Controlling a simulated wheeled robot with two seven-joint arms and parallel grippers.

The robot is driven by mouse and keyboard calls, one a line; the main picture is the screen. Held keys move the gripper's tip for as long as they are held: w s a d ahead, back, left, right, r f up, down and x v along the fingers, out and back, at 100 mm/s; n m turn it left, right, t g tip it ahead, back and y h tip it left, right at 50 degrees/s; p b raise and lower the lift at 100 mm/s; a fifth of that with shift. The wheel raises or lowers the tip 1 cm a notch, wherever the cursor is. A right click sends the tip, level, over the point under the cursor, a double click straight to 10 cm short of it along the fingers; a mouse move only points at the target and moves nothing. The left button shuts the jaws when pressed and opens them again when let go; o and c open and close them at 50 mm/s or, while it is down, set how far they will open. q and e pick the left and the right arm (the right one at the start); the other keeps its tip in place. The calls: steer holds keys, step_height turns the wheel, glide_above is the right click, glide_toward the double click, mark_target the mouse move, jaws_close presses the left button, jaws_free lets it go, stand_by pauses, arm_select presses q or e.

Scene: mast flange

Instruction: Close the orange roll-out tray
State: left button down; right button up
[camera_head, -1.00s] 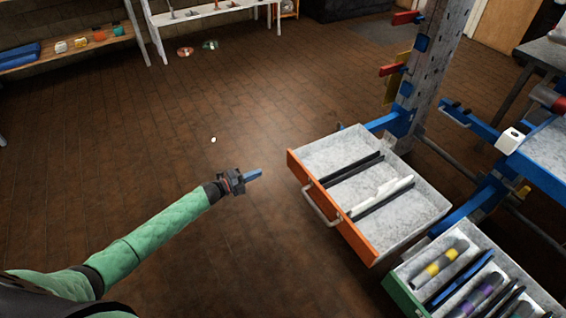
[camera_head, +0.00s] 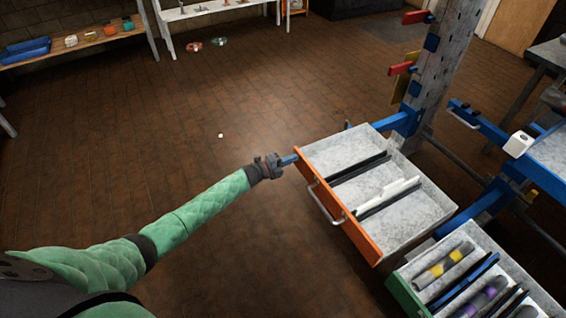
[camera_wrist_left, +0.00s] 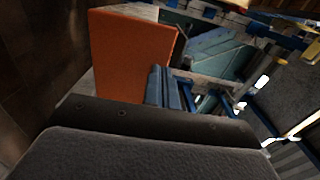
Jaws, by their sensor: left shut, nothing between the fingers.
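The orange-fronted roll-out tray (camera_head: 345,221) stands pulled out from the mast, with a grey bin behind its front, dark dividers and a few white pieces inside. A metal bar handle (camera_head: 326,203) is on its front. My left gripper (camera_head: 292,159) is shut and empty, its blue fingertips at the far upper end of the orange front. Whether they touch it I cannot tell. In the left wrist view the orange panel (camera_wrist_left: 133,55) stands close ahead, left of the shut blue fingers (camera_wrist_left: 166,89). My right gripper is not in view.
A green-fronted tray (camera_head: 408,298) with tubes and dividers sits at the lower right. The mast (camera_head: 440,70) carries blue and red arms. A white block (camera_head: 518,144) rests on a blue frame.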

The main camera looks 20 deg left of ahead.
arm_select(q)
steer(key=shift+w+d, duration=0.2)
steer(key=shift+w, duration=0.05)
steer(key=shift+d, duration=0.1)
